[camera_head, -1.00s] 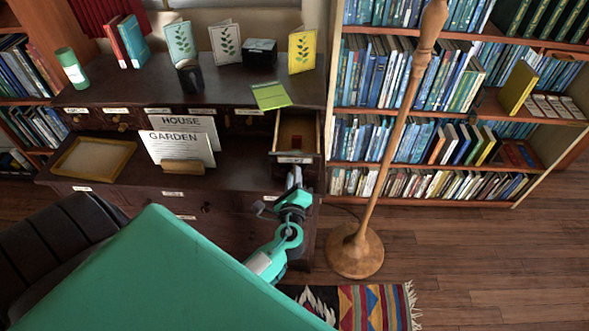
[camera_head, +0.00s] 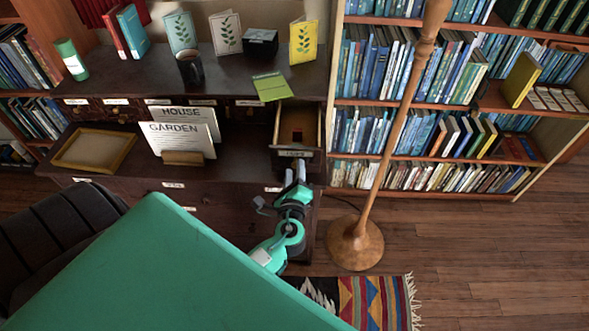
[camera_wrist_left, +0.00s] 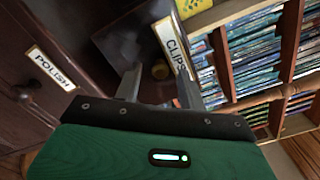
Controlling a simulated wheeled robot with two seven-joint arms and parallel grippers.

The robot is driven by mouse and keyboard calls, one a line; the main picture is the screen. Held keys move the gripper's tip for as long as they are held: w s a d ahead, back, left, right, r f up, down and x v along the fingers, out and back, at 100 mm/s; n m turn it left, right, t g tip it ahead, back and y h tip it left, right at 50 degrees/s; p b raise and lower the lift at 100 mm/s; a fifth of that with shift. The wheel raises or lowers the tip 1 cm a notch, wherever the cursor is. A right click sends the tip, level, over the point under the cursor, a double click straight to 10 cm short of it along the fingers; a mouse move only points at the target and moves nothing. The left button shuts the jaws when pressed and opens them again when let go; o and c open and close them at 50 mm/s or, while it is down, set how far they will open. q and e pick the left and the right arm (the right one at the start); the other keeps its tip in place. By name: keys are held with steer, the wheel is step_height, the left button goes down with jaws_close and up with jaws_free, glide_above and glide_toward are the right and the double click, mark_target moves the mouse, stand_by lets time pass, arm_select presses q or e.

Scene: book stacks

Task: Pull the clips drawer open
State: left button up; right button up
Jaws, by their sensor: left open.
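The clips drawer (camera_head: 297,152) stands pulled out from the right end of the dark desk's upper drawer row, with its inside showing and a small reddish-brown thing in it. Its front with the CLIPS label (camera_wrist_left: 174,47) is close ahead in the left wrist view. A small round knob (camera_wrist_left: 160,70) shows between the fingers there, dim and partly in shadow. My left gripper (camera_head: 296,172) is open just below and in front of the drawer front. In the left wrist view its fingers (camera_wrist_left: 157,88) are spread with nothing held. My right gripper is not in view.
A drawer labelled POLISH (camera_wrist_left: 50,68) is to the left in the wrist view. A wooden lamp stand (camera_head: 355,243) rises right of the desk, before the bookshelf (camera_head: 430,160). A green card (camera_head: 271,87) lies on the desktop above the open drawer. A striped rug (camera_head: 375,300) lies below.

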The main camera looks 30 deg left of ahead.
arm_select(q)
steer(key=b+v, duration=0.2)
steer(key=v, duration=1.1)
steer(key=shift+b, duration=0.3)
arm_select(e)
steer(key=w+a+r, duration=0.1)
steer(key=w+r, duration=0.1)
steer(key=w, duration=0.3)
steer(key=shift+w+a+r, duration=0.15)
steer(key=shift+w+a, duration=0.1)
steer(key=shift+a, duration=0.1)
